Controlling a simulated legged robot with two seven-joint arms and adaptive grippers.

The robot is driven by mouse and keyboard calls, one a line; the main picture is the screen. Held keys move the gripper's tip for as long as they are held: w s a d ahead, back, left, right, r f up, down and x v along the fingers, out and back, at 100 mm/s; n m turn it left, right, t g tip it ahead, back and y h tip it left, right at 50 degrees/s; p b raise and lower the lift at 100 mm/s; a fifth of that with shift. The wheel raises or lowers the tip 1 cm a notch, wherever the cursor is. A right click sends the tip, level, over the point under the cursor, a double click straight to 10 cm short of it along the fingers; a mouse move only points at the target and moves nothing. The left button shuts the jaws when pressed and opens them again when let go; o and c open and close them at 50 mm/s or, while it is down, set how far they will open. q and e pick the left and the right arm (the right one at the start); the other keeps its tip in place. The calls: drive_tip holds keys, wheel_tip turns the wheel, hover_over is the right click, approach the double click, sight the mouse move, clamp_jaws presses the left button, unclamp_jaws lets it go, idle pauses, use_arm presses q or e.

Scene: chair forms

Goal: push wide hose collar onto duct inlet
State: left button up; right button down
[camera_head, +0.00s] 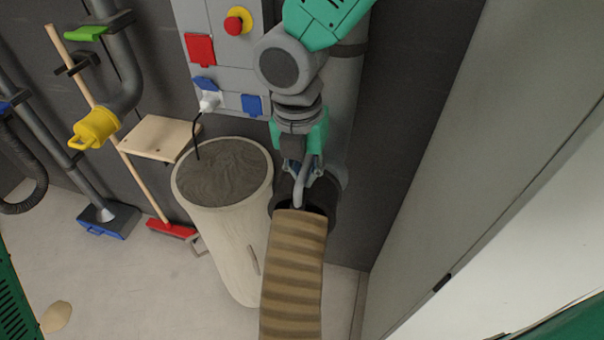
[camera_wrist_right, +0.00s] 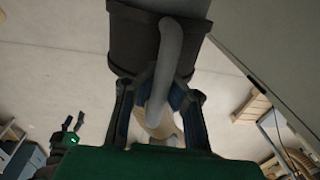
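The tan ribbed hose (camera_head: 292,275) hangs down in the head view, with a dark wide collar (camera_head: 318,208) at its top end. The collar (camera_wrist_right: 137,48) is large in the wrist view, with a grey curved handle (camera_wrist_right: 168,60). My right gripper (camera_head: 303,168) reaches down from the top and is shut on the handle; its fingers (camera_wrist_right: 158,95) sit either side of it. The grey duct pipe (camera_head: 345,95) runs down the wall behind my right arm. The collar is at its lower end; whether it is around the inlet is hidden.
A pale round bin (camera_head: 228,235) stands close left of the hose. A wall panel (camera_head: 222,60) with a red button and a wooden shelf (camera_head: 160,138) are further left. A grey partition (camera_head: 470,130) bounds the right. A small dark pronged thing (camera_wrist_right: 70,130) shows in the wrist view.

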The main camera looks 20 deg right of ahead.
drive_tip(key=shift+w+d+r+t, duration=0.2)
drive_tip(key=shift+d+t, duration=0.1)
drive_tip(key=shift+t, duration=0.1)
drive_tip(key=shift+d+h, duration=0.15)
drive_tip(key=shift+h, duration=0.25)
drive_tip(key=shift+w, duration=0.1)
drive_tip(key=shift+w+d+m+t+b, duration=0.15)
drive_tip(key=shift+m+t+b, duration=0.2)
drive_tip(key=shift+b, duration=0.2)
drive_tip(key=shift+w+d+m+t+h+b, duration=0.1)
drive_tip(key=shift+m+t+h+b, duration=0.15)
drive_tip(key=shift+t+h+b, duration=0.3)
drive_tip(key=shift+d, duration=0.15)
drive_tip(key=shift+w, duration=0.1)
drive_tip(key=shift+w+t+h+b, duration=0.15)
drive_tip(key=shift+t+h+b, duration=0.3)
drive_tip(key=shift+t+b, duration=0.15)
drive_tip(key=shift+w+f+t+b, duration=0.1)
drive_tip(key=shift+w+t+b, duration=0.2)
drive_tip(key=shift+b, duration=0.2)
